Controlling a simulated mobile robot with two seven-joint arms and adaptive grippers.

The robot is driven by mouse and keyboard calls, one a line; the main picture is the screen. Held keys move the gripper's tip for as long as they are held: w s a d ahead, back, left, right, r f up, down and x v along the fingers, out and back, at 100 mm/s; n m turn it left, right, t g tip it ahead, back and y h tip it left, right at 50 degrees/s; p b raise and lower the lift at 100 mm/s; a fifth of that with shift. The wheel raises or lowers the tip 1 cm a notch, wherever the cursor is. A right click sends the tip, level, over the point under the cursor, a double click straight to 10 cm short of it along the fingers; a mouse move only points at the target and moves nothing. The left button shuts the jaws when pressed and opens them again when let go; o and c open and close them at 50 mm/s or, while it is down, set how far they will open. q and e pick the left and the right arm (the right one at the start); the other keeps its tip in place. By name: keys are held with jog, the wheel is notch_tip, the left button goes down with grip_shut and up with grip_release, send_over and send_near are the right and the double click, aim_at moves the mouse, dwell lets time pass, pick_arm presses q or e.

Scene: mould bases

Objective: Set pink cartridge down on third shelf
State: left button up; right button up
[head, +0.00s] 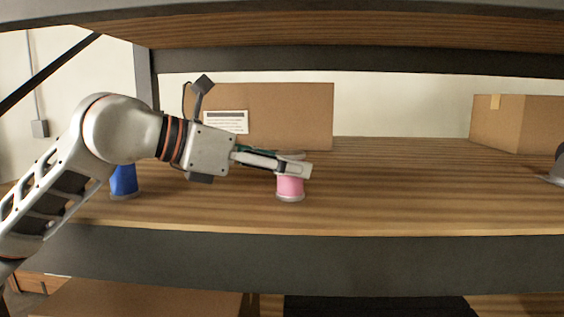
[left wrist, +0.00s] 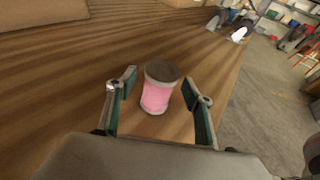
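The pink cartridge (head: 290,187) stands upright on the wooden shelf (head: 400,190), near its front edge. In the left wrist view the cartridge (left wrist: 157,92) has a dark top and a pale rim. My left gripper (head: 300,165) reaches in from the left, and in the head view its fingers overlap the cartridge's top. In the left wrist view the two green-padded fingers (left wrist: 158,100) are open on either side of the cartridge, with gaps to it.
A blue cartridge (head: 123,183) stands at left behind my arm. A large carton (head: 290,115) with a white label stands behind the gripper; another carton (head: 500,122) is at back right. A partly cut-off grey object (head: 557,170) is at the right edge. The shelf between is clear.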

pick_arm(q)
jog(key=shift+r, duration=0.15)
jog(key=shift+a+r, duration=0.1)
jog(key=shift+a, duration=0.1)
jog(key=v, duration=1.1)
jog(key=shift+s+a, duration=0.15)
jog(key=shift+s, duration=0.1)
jog(key=shift+r, duration=0.15)
